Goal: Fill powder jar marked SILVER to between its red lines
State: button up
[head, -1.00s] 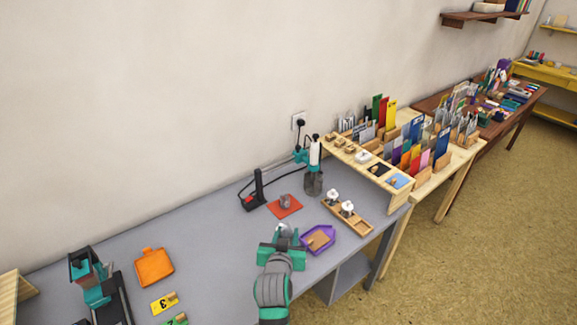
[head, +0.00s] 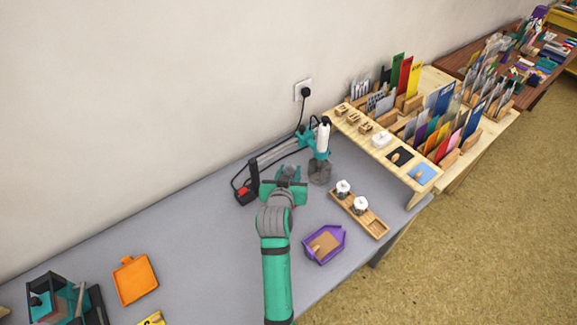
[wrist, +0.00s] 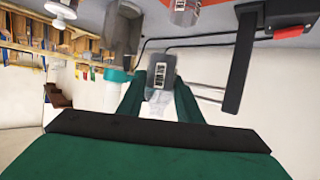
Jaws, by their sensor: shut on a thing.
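My gripper (head: 287,186) is over the grey table near the wall, its back hiding most of what it holds. In the wrist view, which looks upside down, its teal fingers (wrist: 158,100) are shut on a clear jar (wrist: 160,72) with dark grey contents and a small pale label. I cannot read the label or see red lines. Another clear jar (wrist: 185,12) with a reddish base shows at the top edge of the wrist view, apart from the held one. In the head view my arm hides it and the red mat.
Beside my gripper stand a black post with a red switch (head: 246,192) and a clamped white tool over a grey clear vessel (head: 320,172). A wooden rack (head: 376,227) holds two white-topped jars. A purple tray (head: 336,255) lies in front.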

jog(key=shift+f+n, duration=0.1)
jog(key=shift+n, duration=0.2)
jog(key=shift+s+d+f+n+h, duration=0.2)
jog(key=shift+d+n+h, duration=0.15)
jog(key=shift+n+h, duration=0.25)
jog(key=shift+s+d+f+n+h, duration=0.1)
jog(key=shift+d+f+n+h, duration=0.15)
jog(key=shift+n+h, duration=0.3)
jog(key=shift+s+d+f+n+h, duration=0.15)
jog(key=shift+d+f+n+h, duration=0.25)
jog(key=shift+f+n, duration=0.4)
jog(key=shift+r, duration=0.25)
jog(key=shift+d+n+h, duration=0.1)
jog(key=shift+n+h, duration=0.15)
jog(key=shift+f+n, duration=0.1)
jog(key=shift+n, duration=0.2)
jog(key=shift+d+f+n+h, duration=0.2)
jog(key=shift+n+h, duration=0.3)
jog(key=shift+n, duration=0.1)
